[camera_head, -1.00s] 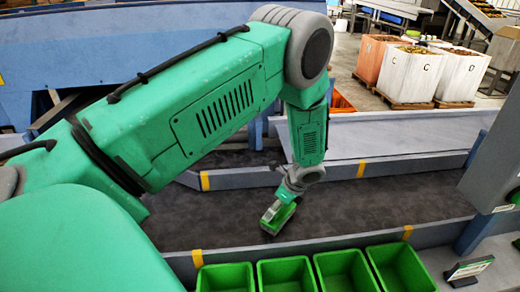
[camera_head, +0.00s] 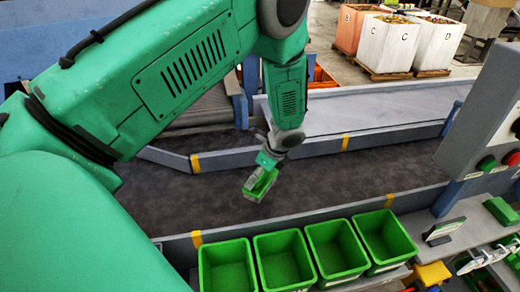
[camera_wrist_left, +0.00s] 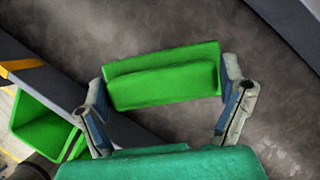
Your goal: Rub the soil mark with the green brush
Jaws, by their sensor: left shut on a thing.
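My left gripper (camera_head: 264,172) is shut on the green brush (camera_head: 260,184) above the dark conveyor belt (camera_head: 330,187). In the left wrist view the green brush (camera_wrist_left: 165,77) lies crosswise between the two fingers of the left gripper (camera_wrist_left: 166,100). I cannot tell whether its underside touches the belt. The belt surface (camera_wrist_left: 150,25) shows faint uneven blotches there, but I cannot pick out a distinct soil mark. Part of the belt is hidden behind my left arm. My right gripper is not in view.
Several green bins (camera_head: 283,262) stand along the belt's near rail (camera_head: 300,220). A grey control box (camera_head: 490,120) with red and green buttons stands at the right. The belt right of the brush is clear. Large crates (camera_head: 395,45) stand far behind.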

